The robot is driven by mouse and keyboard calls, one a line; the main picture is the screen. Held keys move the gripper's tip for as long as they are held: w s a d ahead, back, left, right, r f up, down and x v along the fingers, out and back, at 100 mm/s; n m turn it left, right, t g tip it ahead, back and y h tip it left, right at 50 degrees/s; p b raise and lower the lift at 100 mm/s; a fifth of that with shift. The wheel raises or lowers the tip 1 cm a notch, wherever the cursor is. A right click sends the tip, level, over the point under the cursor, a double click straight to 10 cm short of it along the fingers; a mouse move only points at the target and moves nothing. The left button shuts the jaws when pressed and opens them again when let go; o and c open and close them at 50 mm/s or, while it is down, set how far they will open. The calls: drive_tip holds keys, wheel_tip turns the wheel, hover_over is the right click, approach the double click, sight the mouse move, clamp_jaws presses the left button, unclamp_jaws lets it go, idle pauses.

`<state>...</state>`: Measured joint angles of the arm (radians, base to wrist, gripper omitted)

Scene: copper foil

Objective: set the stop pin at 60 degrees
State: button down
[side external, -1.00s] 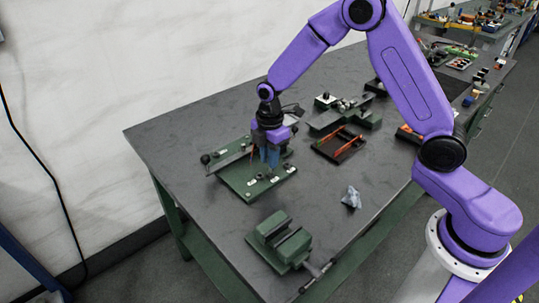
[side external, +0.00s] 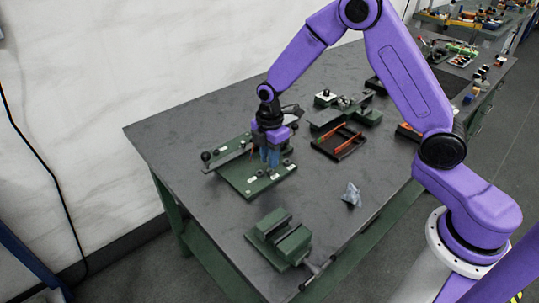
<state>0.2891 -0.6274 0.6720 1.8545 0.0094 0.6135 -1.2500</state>
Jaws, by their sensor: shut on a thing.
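A green plate fixture (side external: 254,185) lies on the dark bench top, with a grey bar and a black knob (side external: 206,156) at its left end. Several small light marks or holes show along its front right side. My gripper (side external: 270,163), with blue fingers, points down over the back right part of the plate. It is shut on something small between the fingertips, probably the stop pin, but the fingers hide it. I cannot tell whether the pin touches the plate or which hole is at 60 degrees.
A green vise (side external: 279,240) stands at the bench's front edge. A crumpled blue-grey rag (side external: 351,194) lies to the right. A dark tray with orange strips (side external: 339,142) and a green tool fixture (side external: 345,112) stand behind. Bench between plate and rag is clear.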

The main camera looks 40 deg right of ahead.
drive_tip(key=shift+f, duration=0.55)
idle(0.9)
drive_tip(key=c, duration=1.3)
unclamp_jaws()
drive_tip(key=shift+r, duration=0.15)
drive_tip(key=shift+r, duration=1.4)
drive_tip(key=shift+o, duration=0.2)
drive_tip(key=o, duration=0.5)
